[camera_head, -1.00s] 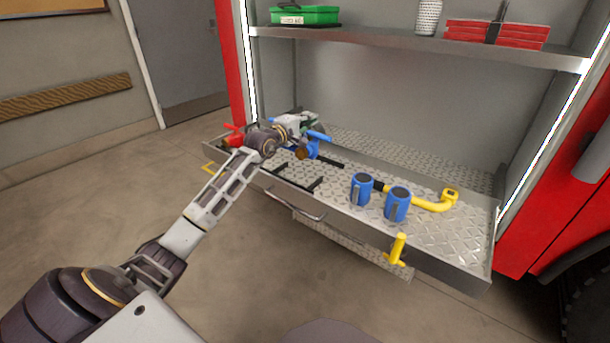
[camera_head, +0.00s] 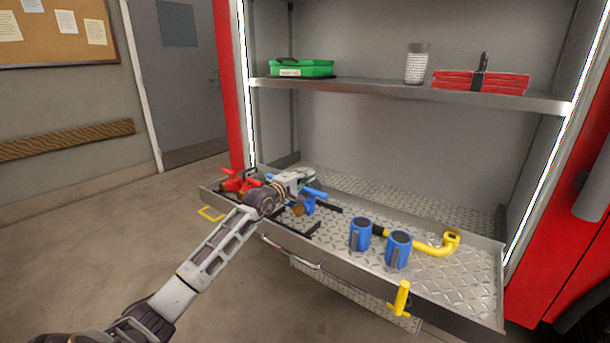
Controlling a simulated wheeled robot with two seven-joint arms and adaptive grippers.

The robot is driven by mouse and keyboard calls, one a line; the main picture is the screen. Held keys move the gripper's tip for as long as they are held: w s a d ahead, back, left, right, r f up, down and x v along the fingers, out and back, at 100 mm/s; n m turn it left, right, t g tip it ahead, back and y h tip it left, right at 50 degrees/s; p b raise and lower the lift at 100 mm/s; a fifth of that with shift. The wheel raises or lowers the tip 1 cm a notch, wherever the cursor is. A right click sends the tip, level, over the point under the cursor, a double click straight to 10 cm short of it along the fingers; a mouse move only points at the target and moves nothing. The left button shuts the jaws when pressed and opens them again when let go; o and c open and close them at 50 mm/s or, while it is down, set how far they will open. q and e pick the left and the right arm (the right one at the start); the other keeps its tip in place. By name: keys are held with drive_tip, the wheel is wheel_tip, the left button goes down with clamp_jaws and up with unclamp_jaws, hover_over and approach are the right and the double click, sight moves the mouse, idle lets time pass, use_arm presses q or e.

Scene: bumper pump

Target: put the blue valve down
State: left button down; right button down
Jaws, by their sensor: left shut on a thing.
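The blue valve (camera_head: 308,204) is at the left part of the metal drawer tray (camera_head: 462,286), beside the black rack bars. My left gripper (camera_head: 297,186) reaches in from the left and is shut on the blue valve. The wrist and gripper hide part of the valve, and I cannot tell whether its underside touches the tray. A red valve (camera_head: 238,182) sits just left of my gripper at the tray's left end. My right gripper is not in view.
A yellow handle (camera_head: 401,298) stands at the tray's front edge. The shelf above holds a green box (camera_head: 301,68), a white-patterned cylinder (camera_head: 417,64) and red flat items (camera_head: 480,80).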

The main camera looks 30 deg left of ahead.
use_arm(q)
drive_tip(key=shift+r, duration=0.2)
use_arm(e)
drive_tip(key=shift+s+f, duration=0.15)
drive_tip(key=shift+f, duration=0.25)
use_arm(q)
drive_tip(key=shift+f, duration=0.1)
